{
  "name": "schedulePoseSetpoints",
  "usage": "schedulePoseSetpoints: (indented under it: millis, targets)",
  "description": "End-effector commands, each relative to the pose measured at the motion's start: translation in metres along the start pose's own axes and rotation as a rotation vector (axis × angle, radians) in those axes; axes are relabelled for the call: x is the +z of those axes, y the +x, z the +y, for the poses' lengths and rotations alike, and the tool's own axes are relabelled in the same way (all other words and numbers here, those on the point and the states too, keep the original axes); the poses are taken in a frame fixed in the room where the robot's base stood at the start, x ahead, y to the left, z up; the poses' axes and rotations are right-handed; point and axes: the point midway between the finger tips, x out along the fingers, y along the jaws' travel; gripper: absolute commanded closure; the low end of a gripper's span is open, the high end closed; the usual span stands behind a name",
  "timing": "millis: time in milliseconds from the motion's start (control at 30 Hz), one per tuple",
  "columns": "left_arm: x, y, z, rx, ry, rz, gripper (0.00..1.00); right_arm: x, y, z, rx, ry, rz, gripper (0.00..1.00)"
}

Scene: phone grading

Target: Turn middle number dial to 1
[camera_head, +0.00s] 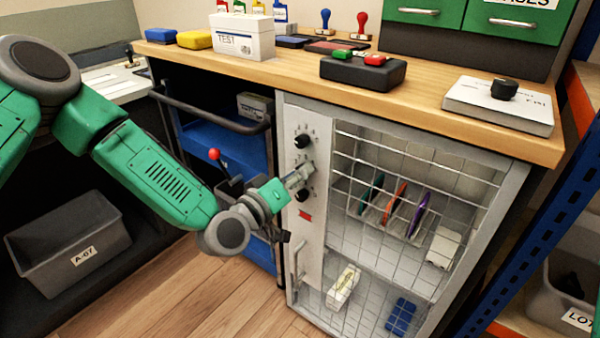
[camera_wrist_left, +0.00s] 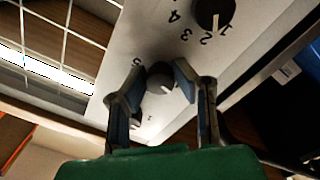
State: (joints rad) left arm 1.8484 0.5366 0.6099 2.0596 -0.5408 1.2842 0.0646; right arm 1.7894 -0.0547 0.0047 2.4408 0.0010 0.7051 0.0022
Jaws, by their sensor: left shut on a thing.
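The white control panel (camera_head: 308,235) on the wire-fronted cabinet has a column of black dials. The upper dial (camera_head: 302,141) and the lower dial (camera_head: 302,195) show in the head view. My left gripper (camera_head: 300,176) is at the middle dial, largely covering it. In the left wrist view, the middle dial (camera_wrist_left: 160,80) sits between the two fingertips of my left gripper (camera_wrist_left: 160,73), which is shut on it. A light pointer mark shows on its face. Another dial (camera_wrist_left: 213,13) with printed numbers shows above it in that view. My right gripper is out of view.
The cabinet's wire front (camera_head: 400,185) is right of the panel, with coloured items inside. A red-knobbed lever (camera_head: 214,155) stands left of my left gripper. The wooden worktop (camera_head: 290,70) above carries boxes and stamps. A grey bin (camera_head: 70,240) is at the lower left.

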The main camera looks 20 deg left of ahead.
Motion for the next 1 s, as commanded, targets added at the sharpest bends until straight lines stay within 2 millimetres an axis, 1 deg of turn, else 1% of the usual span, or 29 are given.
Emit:
schedulePoseSetpoints:
  millis: [33,200,600,633,667,700,1000]
  targets:
    - [0.0006,-0.0007,-0.0032,-0.007,-0.014,-0.001,1.0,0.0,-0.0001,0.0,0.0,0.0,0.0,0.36]
    - [0.0007,-0.0007,-0.0034,-0.008,-0.043,0.0,1.0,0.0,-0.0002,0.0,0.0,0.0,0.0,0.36]
    - [0.0008,-0.0006,-0.0037,-0.008,-0.048,0.0,1.0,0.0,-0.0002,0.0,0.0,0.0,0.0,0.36]
    - [0.0008,-0.0006,-0.0037,-0.008,-0.048,0.0,0.7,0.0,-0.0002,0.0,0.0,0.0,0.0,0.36]
    - [0.0008,-0.0007,-0.0036,-0.008,-0.048,0.0,0.59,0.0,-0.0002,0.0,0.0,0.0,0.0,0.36]
    - [0.0007,-0.0006,-0.0034,-0.007,-0.048,0.0,0.56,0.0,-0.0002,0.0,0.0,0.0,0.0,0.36]
    - [0.0003,-0.0016,-0.0012,-0.003,-0.047,0.001,0.56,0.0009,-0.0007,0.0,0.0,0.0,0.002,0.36]
